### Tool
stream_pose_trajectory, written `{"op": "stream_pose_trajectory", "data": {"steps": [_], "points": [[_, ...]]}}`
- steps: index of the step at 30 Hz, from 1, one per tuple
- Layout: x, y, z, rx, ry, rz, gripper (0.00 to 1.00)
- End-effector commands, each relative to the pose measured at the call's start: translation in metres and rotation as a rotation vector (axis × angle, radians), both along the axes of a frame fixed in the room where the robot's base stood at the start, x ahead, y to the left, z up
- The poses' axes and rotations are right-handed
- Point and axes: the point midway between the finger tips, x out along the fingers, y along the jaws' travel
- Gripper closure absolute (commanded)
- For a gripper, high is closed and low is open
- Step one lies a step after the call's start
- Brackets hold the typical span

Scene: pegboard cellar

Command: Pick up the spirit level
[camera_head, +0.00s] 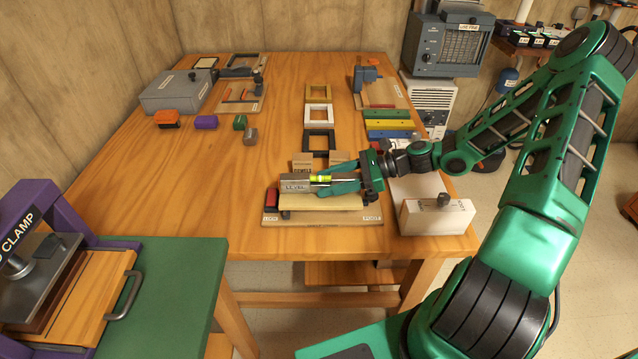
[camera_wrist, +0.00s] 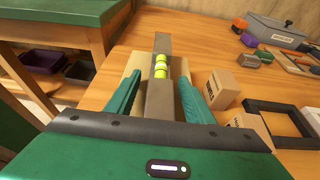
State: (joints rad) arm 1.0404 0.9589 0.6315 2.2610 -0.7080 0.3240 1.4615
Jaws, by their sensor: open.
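The spirit level (camera_head: 300,184) is a grey bar with a yellow-green vial. It lies on a small wooden stand (camera_head: 325,218) near the front edge of the table. My gripper (camera_head: 335,182) reaches in from the right at the level. In the wrist view the level (camera_wrist: 162,60) runs lengthwise between the two green fingers of my gripper (camera_wrist: 158,95). The fingers are open, one on each side of it, with a gap visible at the left finger. The near end of the level is hidden by the gripper body.
A white box (camera_head: 437,217) is at the table's right front. Three frames (camera_head: 318,115) lie mid-table, with a grey box (camera_head: 178,92) at the back left. The table's left front is clear.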

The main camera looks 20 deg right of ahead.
Motion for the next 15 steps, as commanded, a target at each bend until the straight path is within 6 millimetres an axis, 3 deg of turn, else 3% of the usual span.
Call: {"op": "stream_pose_trajectory", "data": {"steps": [9, 15], "points": [[0.0017, 0.0050, -0.0021, 0.000, 0.000, -0.001, 0.52], [0.0016, 0.0049, -0.0019, 0.000, 0.000, -0.001, 1.00]]}}
